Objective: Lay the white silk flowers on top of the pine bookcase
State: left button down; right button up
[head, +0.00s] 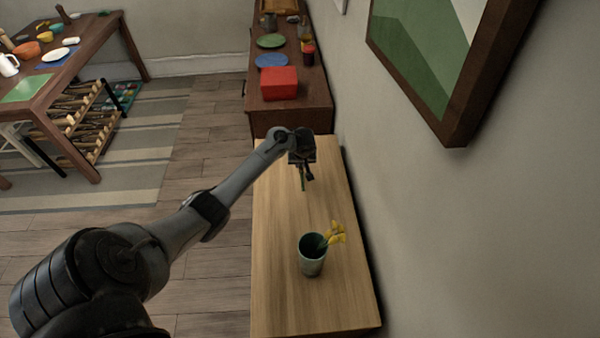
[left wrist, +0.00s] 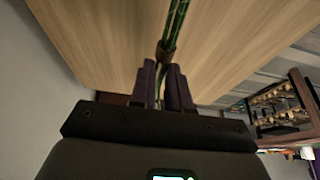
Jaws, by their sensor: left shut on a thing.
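The pine bookcase (head: 278,240) has a long, pale wooden top along the wall; its top also fills much of the left wrist view (left wrist: 110,45). My left gripper (head: 305,174) is over the far half of that top. In the left wrist view the gripper (left wrist: 165,78) is shut on the green stems of the silk flowers (left wrist: 176,22), bound with a brown band. A short green piece of stem (head: 302,184) hangs below the gripper in the head view. The white blossoms are not visible. Whether the stems touch the wood, I cannot tell. My right gripper is not in view.
A grey-green cup (head: 312,262) with yellow flowers (head: 335,233) stands on the near half of the bookcase top. Beyond is a darker cabinet with a red box (head: 279,83) and plates. A framed picture (head: 470,90) hangs on the right wall. Bare wood surrounds the cup.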

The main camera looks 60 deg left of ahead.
aim_at(300, 168)
pick_arm(q)
jog(key=shift+w+a+f, duration=0.1)
jog(key=shift+a+f, duration=0.2)
jog(key=shift+a, duration=0.2)
notch_tip(300, 168, down, 3)
jog(key=shift+f+b, duration=0.15)
jog(key=shift+b, duration=0.75)
jog(key=shift+f, duration=0.35)
jog(key=shift+f, duration=0.15)
jog(key=c, duration=1.1)
grip_release()
